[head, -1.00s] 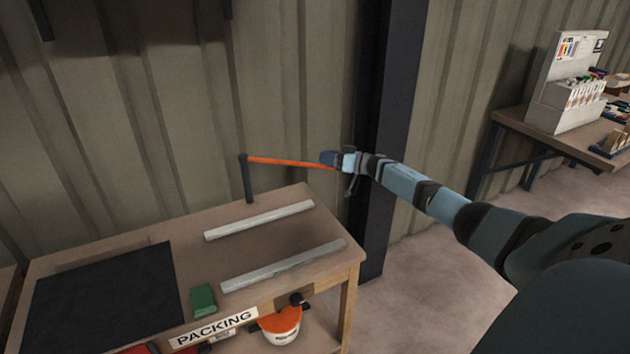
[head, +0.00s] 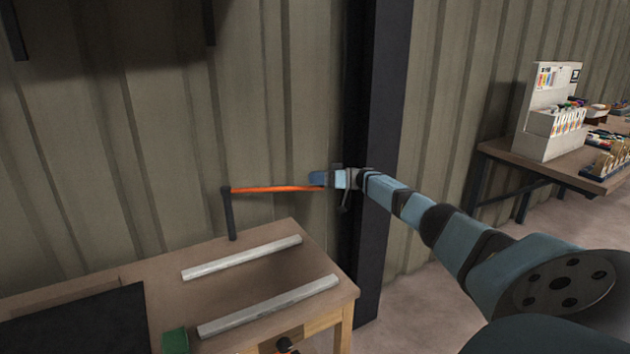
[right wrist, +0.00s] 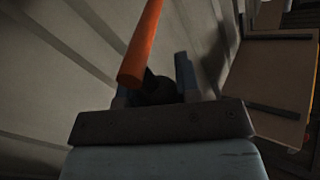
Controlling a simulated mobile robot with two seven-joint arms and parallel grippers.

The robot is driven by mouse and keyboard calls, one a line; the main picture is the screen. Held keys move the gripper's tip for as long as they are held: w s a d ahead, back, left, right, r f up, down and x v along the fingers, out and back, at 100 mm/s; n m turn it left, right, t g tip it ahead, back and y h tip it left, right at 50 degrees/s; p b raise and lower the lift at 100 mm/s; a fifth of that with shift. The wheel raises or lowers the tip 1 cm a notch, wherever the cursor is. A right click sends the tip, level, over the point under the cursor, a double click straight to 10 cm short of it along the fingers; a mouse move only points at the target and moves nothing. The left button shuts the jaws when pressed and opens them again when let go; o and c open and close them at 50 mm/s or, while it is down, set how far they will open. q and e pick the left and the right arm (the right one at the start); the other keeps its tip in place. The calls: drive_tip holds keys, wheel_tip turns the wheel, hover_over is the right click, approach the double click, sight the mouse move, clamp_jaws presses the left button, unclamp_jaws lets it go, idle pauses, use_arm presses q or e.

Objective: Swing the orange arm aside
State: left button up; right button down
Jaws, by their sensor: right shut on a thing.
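The orange arm (head: 275,189) is a thin bar that runs out to the right from the top of a dark upright post (head: 229,215) at the back of the bench. It hangs above the bench and ends out past its far right corner. My right gripper (head: 320,181) is shut on the free end of the orange arm. In the right wrist view the orange arm (right wrist: 142,45) rises from between the dark fingers (right wrist: 153,93), which are partly hidden. My left gripper is not in view.
The wooden bench (head: 240,262) carries two pale bars (head: 245,257), a green block (head: 175,341) and a black mat (head: 80,325). A dark steel column (head: 375,130) stands close behind my right gripper. Another table (head: 520,165) with a white rack stands at the right.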

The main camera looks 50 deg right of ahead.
drive_tip(key=c, duration=0.8)
unclamp_jaws()
drive_tip(key=shift+w+a+f, duration=0.1)
drive_tip(key=shift+a, duration=0.05)
use_arm(q)
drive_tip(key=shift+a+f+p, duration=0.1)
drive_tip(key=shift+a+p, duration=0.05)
drive_tip(key=shift+p, duration=0.35)
use_arm(e)
drive_tip(key=v, duration=1.4)
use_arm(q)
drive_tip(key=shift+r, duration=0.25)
use_arm(e)
drive_tip(key=shift+w, duration=0.1)
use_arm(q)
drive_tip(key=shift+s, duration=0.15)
